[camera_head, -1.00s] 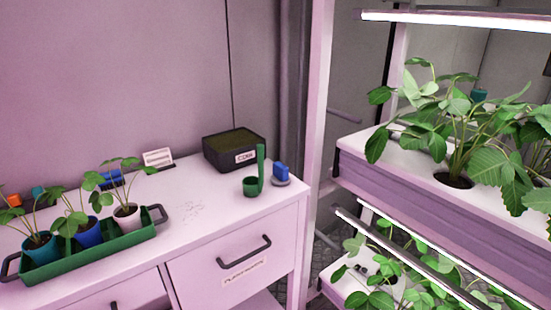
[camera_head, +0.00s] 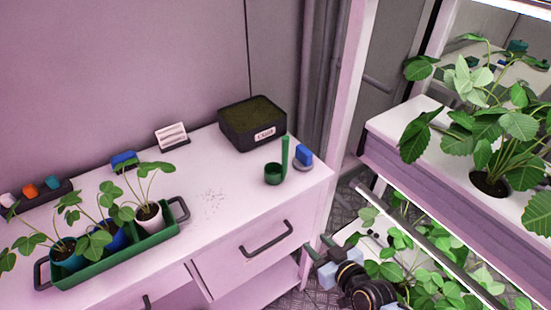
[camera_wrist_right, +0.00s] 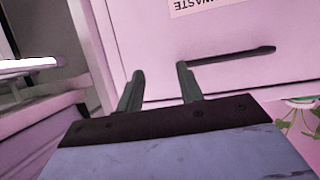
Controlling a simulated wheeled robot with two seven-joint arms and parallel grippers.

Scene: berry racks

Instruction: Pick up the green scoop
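The green scoop (camera_head: 274,173) stands on the right end of the white cabinet top, its cup down and its handle upright. It is beside a blue block on a small grey disc (camera_head: 303,156) and in front of the black soil box. My right gripper (camera_head: 315,246) shows at the bottom right in the head view, lower than the cabinet top and off its right side, apart from the scoop. In the right wrist view its two fingers (camera_wrist_right: 160,85) are spread with nothing between them, facing the cabinet's drawer front. My left gripper is not in view.
A black soil box (camera_head: 252,124) stands behind the scoop. A green tray (camera_head: 118,262) with potted plants is at the left. The drawer handle (camera_head: 266,239) juts from the cabinet front. A plant rack (camera_head: 410,165) stands close on the right.

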